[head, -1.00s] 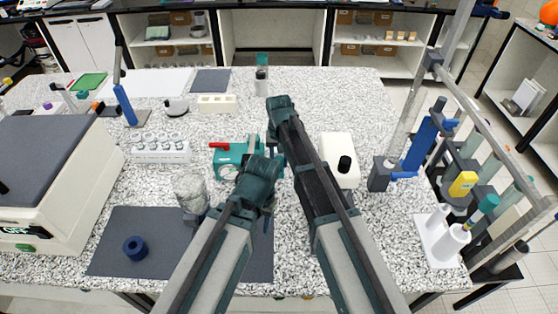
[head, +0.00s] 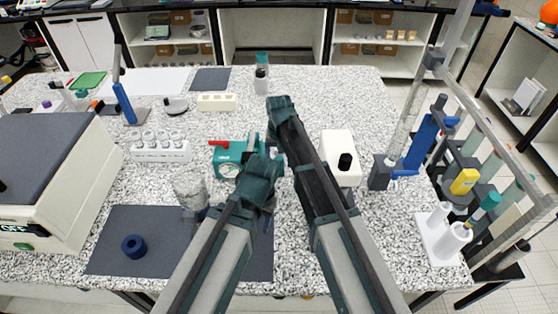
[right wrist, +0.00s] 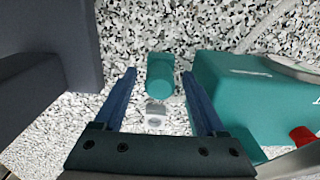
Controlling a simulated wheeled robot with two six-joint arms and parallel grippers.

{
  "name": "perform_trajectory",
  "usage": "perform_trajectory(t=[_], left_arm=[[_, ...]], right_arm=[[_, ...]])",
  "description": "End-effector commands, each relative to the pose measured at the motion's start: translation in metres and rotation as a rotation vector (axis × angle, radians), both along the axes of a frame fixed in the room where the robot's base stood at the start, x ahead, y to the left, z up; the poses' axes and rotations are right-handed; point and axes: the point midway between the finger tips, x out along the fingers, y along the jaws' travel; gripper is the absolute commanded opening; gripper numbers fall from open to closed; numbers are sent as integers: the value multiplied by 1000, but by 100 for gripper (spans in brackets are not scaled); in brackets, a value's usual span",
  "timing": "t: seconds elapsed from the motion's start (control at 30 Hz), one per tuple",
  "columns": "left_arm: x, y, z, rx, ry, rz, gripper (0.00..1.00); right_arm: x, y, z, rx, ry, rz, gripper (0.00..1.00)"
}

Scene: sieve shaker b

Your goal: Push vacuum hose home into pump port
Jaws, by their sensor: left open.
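The teal vacuum pump (head: 225,159) stands mid-bench with a red lever (head: 218,143) at its top left. My left gripper (head: 262,146) is open at the pump's right side and partly covers it. My right gripper's arm crosses just to the right, and its fingertips are hard to make out in the head view. In the right wrist view my right gripper (right wrist: 160,95) has its blue fingers wide apart. A teal cylinder (right wrist: 160,73) and a small grey piece (right wrist: 156,113) show between them, without visible contact. The pump body (right wrist: 238,95) is at the right. A pale hose (right wrist: 272,22) shows at the upper right.
A glass beaker (head: 188,184) is left of the pump. A dark mat (head: 170,225) with a blue ring (head: 133,245) lies in front. A frame with blue clamps (head: 420,145) is at the right.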

Motion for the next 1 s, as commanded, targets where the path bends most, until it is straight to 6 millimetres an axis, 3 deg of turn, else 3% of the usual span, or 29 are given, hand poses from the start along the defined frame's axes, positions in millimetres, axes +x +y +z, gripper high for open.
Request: perform_trajectory(t=[0.53,1.0], left_arm=[[0,0,11,0,0,0,50],[0,0,74,0,0,-1,50]], right_arm=[[0,0,11,0,0,0,76],[0,0,74,0,0,0,76]])
